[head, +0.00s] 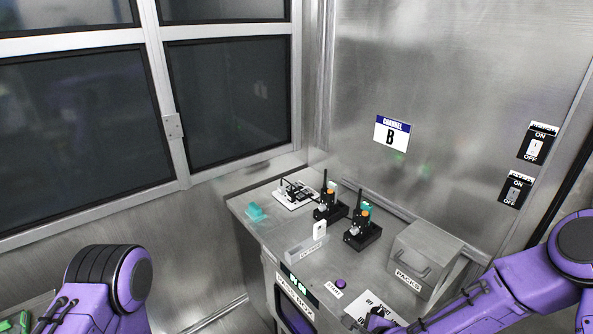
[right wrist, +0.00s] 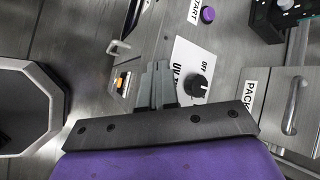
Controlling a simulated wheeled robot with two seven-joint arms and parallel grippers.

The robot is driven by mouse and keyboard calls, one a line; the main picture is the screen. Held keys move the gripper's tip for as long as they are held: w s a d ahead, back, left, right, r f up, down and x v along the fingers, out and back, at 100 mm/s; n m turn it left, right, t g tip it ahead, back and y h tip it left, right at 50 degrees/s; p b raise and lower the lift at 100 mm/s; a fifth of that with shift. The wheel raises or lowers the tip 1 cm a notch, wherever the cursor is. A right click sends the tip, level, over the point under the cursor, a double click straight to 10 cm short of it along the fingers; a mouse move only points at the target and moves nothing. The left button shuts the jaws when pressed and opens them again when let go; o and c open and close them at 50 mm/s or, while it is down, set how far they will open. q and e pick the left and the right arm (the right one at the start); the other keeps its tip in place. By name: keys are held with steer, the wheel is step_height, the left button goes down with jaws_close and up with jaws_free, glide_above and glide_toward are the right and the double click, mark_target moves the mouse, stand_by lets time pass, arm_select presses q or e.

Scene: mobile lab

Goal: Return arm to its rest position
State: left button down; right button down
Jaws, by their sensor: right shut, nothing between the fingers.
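My right arm (head: 520,290) is purple and comes in from the lower right in the head view, reaching low along the front of the steel counter. My right gripper (right wrist: 155,86) shows in the right wrist view with its grey fingers together and nothing between them. The fingers lie beside a white label plate (right wrist: 188,65) and a black knob (right wrist: 199,87) marked OFF; I cannot tell whether they touch it. My left arm (head: 105,285) shows only as a purple link at the lower left of the head view. My left gripper is out of the picture.
The steel counter (head: 270,226) holds two black radios in chargers (head: 363,231), a teal block (head: 256,212), a purple START button (head: 340,284) and a PACKS box (head: 424,258) with a handle. Wall switches (head: 534,147) are on the right. A window (head: 230,100) is behind.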

steer(key=s+d+f+n+g+h, duration=0.25)
steer(key=s+d+n, duration=0.25)
steer(key=s, duration=0.4)
steer(key=s+d+f+n+g+h, duration=0.1)
steer(key=s+d+f+n+h, duration=0.1)
steer(key=s+d+f+n, duration=0.45)
steer(key=s+d+f+n+g+h, duration=0.1)
steer(key=s+d+n+g+h, duration=0.2)
steer(key=s, duration=0.7)
step_height(320, 180, down, 10)
steer(key=t+y+b, duration=0.1)
steer(key=b, duration=0.8)
steer(key=shift+w+t+b, duration=0.25)
steer(key=shift+t+b, duration=0.1)
